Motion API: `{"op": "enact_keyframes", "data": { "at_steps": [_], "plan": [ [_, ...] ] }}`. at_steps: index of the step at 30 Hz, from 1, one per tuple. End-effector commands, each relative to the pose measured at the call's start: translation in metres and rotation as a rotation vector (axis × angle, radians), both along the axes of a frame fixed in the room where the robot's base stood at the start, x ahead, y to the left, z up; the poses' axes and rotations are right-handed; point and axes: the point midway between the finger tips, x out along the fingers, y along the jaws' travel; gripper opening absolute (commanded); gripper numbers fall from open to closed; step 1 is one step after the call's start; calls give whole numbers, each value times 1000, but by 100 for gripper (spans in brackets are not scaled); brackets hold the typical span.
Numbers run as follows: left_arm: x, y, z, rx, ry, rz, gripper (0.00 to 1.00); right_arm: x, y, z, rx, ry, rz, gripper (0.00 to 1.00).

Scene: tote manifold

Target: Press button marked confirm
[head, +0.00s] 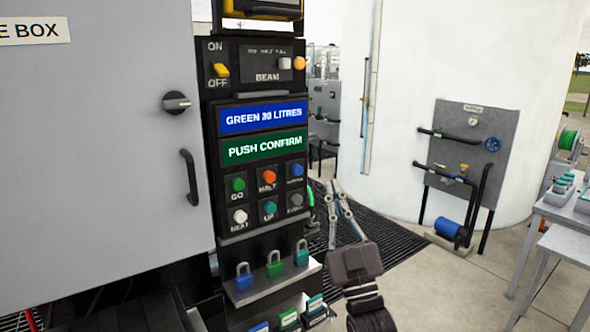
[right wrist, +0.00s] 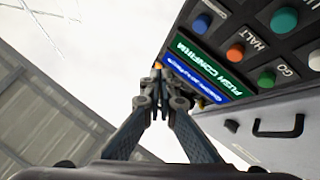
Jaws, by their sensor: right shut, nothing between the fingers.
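The black control panel (head: 262,150) has two rows of round buttons. The top row has green GO (head: 237,184), orange HALT (head: 268,177) and a blue button (head: 296,170). Below are white NEXT (head: 239,216), teal UP (head: 269,208) and a grey button (head: 295,199). The blue and grey buttons' labels are too small to read surely. A green display (head: 264,147) reads PUSH CONFIRM. My right gripper (head: 334,187) is shut and empty, right of the panel and apart from the buttons. In the right wrist view its fingertips (right wrist: 160,82) meet; the blue button (right wrist: 202,24) lies upper right. My left gripper is not in view.
A grey cabinet (head: 100,130) with a handle stands left of the panel. A shelf (head: 272,285) with padlocks sticks out below the buttons. A white tank (head: 430,80) and a pipe stand (head: 462,145) are at the right. Free floor (head: 420,290) lies right of my gripper.

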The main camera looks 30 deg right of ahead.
Motion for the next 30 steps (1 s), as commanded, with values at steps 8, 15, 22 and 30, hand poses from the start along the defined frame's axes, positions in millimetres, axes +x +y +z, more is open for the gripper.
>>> {"op": "enact_keyframes", "data": {
  "at_steps": [8,15,22,30],
  "plan": [
    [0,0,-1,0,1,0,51,2,0,-1,1,1,0,0],
    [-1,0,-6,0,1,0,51,25,2,-1,2,0,0,0],
    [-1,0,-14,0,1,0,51,59,4,-2,3,0,1,0],
    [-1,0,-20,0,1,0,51,84,7,-2,0,1,0,0]
  ]
}}
